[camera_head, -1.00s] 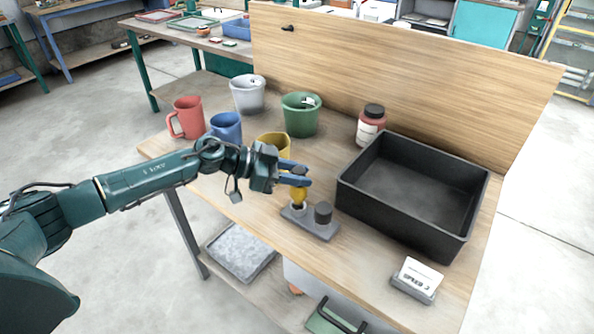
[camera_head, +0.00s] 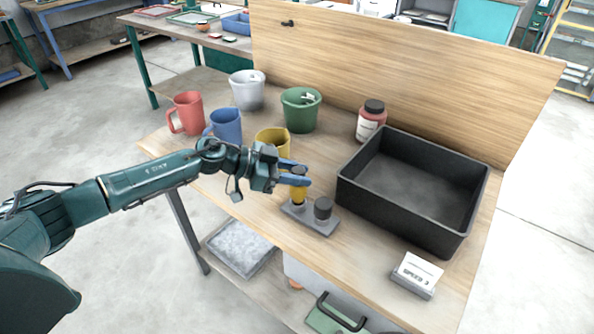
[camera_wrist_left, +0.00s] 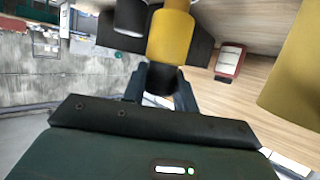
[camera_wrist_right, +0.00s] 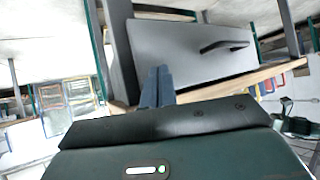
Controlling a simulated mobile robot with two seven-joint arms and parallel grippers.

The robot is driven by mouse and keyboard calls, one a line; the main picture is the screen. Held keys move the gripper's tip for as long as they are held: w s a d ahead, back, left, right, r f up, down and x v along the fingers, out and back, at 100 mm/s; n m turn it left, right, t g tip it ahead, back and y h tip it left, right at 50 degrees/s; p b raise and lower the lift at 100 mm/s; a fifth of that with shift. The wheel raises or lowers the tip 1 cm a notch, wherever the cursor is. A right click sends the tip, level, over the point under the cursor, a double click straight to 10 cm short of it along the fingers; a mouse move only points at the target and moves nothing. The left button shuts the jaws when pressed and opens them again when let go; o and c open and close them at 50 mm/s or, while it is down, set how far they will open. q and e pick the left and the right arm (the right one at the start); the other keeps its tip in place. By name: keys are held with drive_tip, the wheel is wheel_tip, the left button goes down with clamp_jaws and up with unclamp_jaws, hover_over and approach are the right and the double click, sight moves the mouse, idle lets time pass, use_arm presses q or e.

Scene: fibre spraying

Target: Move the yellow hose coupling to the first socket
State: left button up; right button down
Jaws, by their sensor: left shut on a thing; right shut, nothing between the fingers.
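The yellow hose coupling (camera_head: 299,196) stands upright with a dark top, held between the fingers of my left gripper (camera_head: 296,181). My left gripper is shut on it. Its lower end is at the left socket of the grey block (camera_head: 318,227); I cannot tell how deep it sits. A dark round post (camera_head: 323,208) stands on the right part of the block. In the left wrist view the yellow coupling (camera_wrist_left: 171,36) shows just beyond the fingers (camera_wrist_left: 160,90). My right gripper (camera_wrist_right: 157,88) is shut and empty, seen only in the right wrist view.
A yellow mug (camera_head: 268,143) is close behind my left gripper. Blue (camera_head: 228,127) and red (camera_head: 187,112) mugs, a green pot (camera_head: 300,112) and a grey pot (camera_head: 246,92) stand behind. A black bin (camera_head: 452,240), red-and-white jar (camera_head: 370,122) and label stand (camera_head: 415,276) are to the right.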

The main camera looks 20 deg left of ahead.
use_arm(q)
drive_tip(key=shift+f, duration=0.95)
use_arm(e)
drive_tip(key=shift+f, duration=0.25)
use_arm(q)
drive_tip(key=o, duration=1.1)
drive_tip(key=shift+o, duration=0.2)
drive_tip(key=b+v, duration=0.2)
drive_tip(key=v, duration=1.1)
use_arm(e)
drive_tip(key=shift+d+f, duration=0.15)
drive_tip(key=shift+f, duration=1.15)
use_arm(q)
drive_tip(key=shift+s+a+r, duration=0.1)
use_arm(e)
drive_tip(key=shift+s, duration=0.15)
